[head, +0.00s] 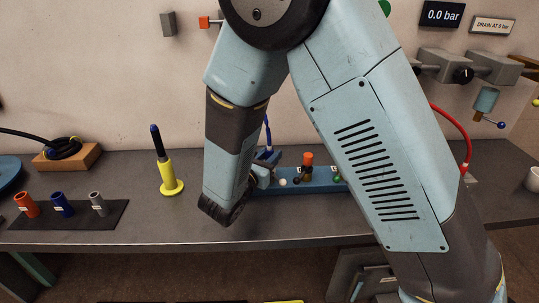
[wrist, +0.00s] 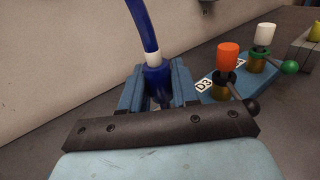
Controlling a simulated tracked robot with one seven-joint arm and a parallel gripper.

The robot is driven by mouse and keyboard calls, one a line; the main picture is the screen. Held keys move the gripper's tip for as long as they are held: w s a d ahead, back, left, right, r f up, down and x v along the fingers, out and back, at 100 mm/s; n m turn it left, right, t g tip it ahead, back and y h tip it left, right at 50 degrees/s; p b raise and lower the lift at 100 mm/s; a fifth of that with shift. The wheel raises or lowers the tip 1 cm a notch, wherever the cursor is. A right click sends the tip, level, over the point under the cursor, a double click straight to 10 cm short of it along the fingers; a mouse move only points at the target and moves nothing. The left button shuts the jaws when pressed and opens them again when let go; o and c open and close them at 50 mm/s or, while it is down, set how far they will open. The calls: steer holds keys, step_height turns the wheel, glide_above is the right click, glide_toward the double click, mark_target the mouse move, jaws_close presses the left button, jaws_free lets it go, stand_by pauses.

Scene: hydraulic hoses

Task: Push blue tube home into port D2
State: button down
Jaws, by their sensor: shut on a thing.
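The blue tube (wrist: 141,22) has a white band and a thicker blue end fitting (wrist: 157,80). My gripper (wrist: 156,88) is shut on this fitting, with one blue finger on each side. In the head view the tube (head: 267,132) rises above my gripper (head: 267,158), at the left part of the blue port block (head: 325,178). The wrist view shows the block (wrist: 221,85) with the label D3 to the right of the tube. Port D2's label is not visible, and my gripper hides the fitting's lower end, so I cannot tell how deep it sits.
An orange-capped port (wrist: 228,56) and a white-capped port with a green lever (wrist: 264,42) stand close to the right. Left on the bench are a yellow stand (head: 167,176) and a dark mat (head: 80,216) with several coloured sleeves. A red hose (head: 468,135) arches at the right.

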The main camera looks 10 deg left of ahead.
steer(key=shift+f, duration=0.4)
steer(key=c, duration=0.8)
jaws_free()
steer(key=shift+o, duration=0.2)
steer(key=v, duration=1.3)
steer(key=shift+s, duration=0.4)
steer(key=shift+a, duration=0.1)
steer(key=w+d+r+m+g+h, duration=0.1)
steer(key=w+d+r+m+g, duration=0.25)
steer(key=d, duration=0.55)
steer(key=d+r+m+g+h, duration=0.25)
steer(key=d+m+g, duration=0.25)
steer(key=d+m, duration=0.25)
steer(key=w+d+r+m+g+h, duration=0.15)
steer(key=d+r+m+g, duration=0.25)
steer(key=d, duration=0.6)
steer(key=s+d+r+m+y, duration=0.5)
steer(key=d+m, duration=0.1)
steer(key=m, duration=0.2)
steer(key=s+d+r+m+t+y, duration=0.1)
steer(key=s+d+r+m+y, duration=0.4)
steer(key=m, duration=0.4)
steer(key=shift+d+r+y, duration=0.2)
steer(key=shift+d+y, duration=0.4)
steer(key=shift+d, duration=0.65)
